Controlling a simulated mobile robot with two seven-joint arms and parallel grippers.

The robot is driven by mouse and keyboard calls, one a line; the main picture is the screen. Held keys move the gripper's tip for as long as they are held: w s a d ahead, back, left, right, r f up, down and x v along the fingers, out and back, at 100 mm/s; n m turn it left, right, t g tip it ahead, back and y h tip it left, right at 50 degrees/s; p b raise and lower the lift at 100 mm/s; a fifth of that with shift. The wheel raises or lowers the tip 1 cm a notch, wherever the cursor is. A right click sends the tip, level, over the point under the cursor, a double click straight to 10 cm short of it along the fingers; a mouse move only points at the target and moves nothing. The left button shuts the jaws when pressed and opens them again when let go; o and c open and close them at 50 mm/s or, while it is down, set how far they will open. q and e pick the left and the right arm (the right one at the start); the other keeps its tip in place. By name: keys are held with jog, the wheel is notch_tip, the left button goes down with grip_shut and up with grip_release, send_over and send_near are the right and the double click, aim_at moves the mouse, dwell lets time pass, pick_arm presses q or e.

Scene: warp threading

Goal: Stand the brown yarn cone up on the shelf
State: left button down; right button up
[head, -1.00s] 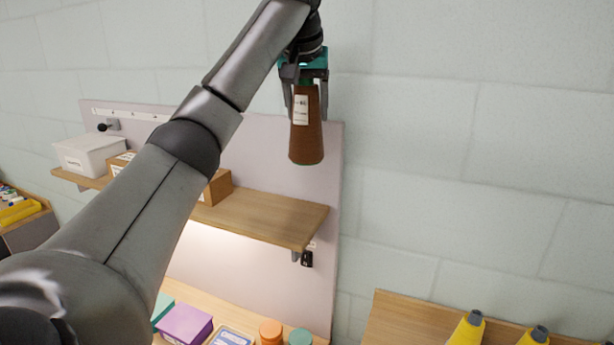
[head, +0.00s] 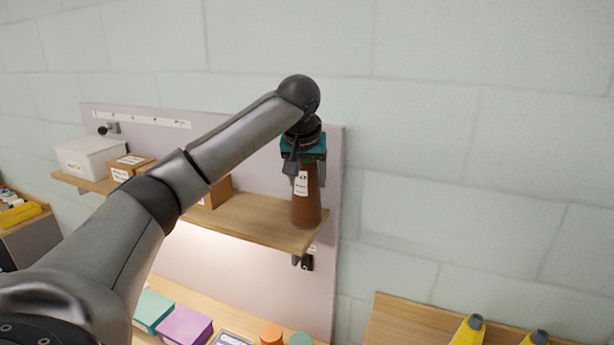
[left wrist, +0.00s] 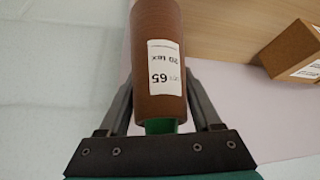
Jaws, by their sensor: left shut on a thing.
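The brown yarn cone (head: 307,205) is upright with its wide end down, at the right end of the wooden shelf (head: 250,217). Its base appears at the level of the shelf top; I cannot tell whether it touches. My left gripper (head: 304,172) is shut on the cone's narrow upper part from above. In the left wrist view the cone (left wrist: 158,50) sits between the two fingers (left wrist: 160,110), with its white label showing and a green tip near the palm. The shelf board also shows there (left wrist: 225,25). My right gripper is not in view.
A white box (head: 90,158) and cardboard boxes (head: 130,166) stand on the shelf's left part; one is partly behind my arm. Below are teal and purple boxes (head: 185,325) and round lids (head: 271,333). Yellow cones (head: 469,331) stand at the lower right.

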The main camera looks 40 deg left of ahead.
pick_arm(q)
jog(key=shift+c, duration=0.3)
grip_release()
jog(key=v, duration=1.2)
jog(key=shift+d, duration=0.1)
